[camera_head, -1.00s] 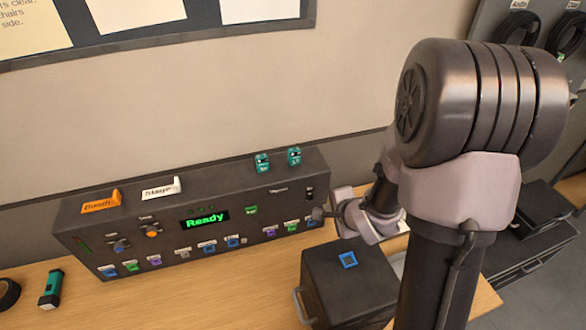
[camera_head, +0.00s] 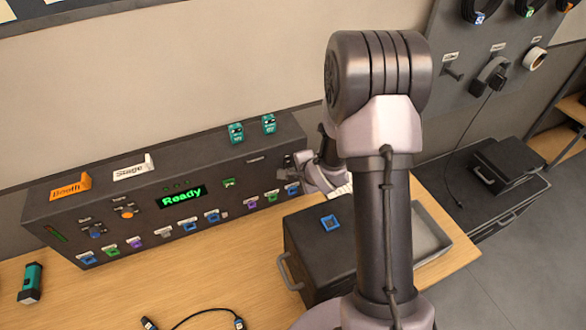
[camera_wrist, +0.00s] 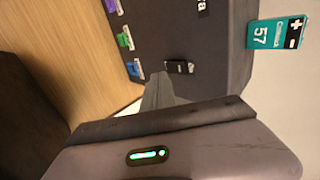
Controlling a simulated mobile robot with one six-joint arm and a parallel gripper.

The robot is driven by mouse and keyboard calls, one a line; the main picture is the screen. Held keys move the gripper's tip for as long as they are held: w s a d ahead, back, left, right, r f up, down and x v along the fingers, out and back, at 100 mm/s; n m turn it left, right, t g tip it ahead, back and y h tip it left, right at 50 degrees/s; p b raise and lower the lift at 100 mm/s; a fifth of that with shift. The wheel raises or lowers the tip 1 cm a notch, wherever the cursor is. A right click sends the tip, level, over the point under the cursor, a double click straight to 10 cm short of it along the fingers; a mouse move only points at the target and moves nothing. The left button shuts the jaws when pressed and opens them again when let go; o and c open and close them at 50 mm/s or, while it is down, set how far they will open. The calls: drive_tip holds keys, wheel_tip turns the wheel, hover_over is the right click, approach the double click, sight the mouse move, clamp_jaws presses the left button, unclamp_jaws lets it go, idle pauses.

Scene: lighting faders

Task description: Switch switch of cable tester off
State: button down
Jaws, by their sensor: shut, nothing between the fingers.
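A long dark console (camera_head: 110,200) with a green "Ready" display (camera_head: 181,197) stands on the wooden table against the wall. I cannot read a name that marks it as the cable tester. In the wrist view a small black switch (camera_wrist: 180,67) sits on the console's face, near a partly cut-off white label (camera_wrist: 203,6). My gripper (camera_wrist: 158,78) is shut and empty, its narrow tip just beside this switch; I cannot tell whether they touch. In the head view my gripper (camera_head: 288,173) is at the console's right end, partly hidden by my arm. The switch's position is unclear.
Teal battery-like blocks (camera_head: 236,133) and orange and white signs (camera_head: 70,188) stand on the console. A dark box with a handle (camera_head: 310,245) is close below my arm. A cable (camera_head: 200,311) lies on the table in front.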

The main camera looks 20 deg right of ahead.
drive_tip(key=shift+w+f, duration=0.1)
drive_tip(key=shift+w, duration=1)
drive_tip(key=shift+w+r+p, duration=0.1)
drive_tip(key=shift+r+p, duration=0.7)
drive_tip(key=shift+r, duration=0.05)
drive_tip(key=shift+f, duration=0.1)
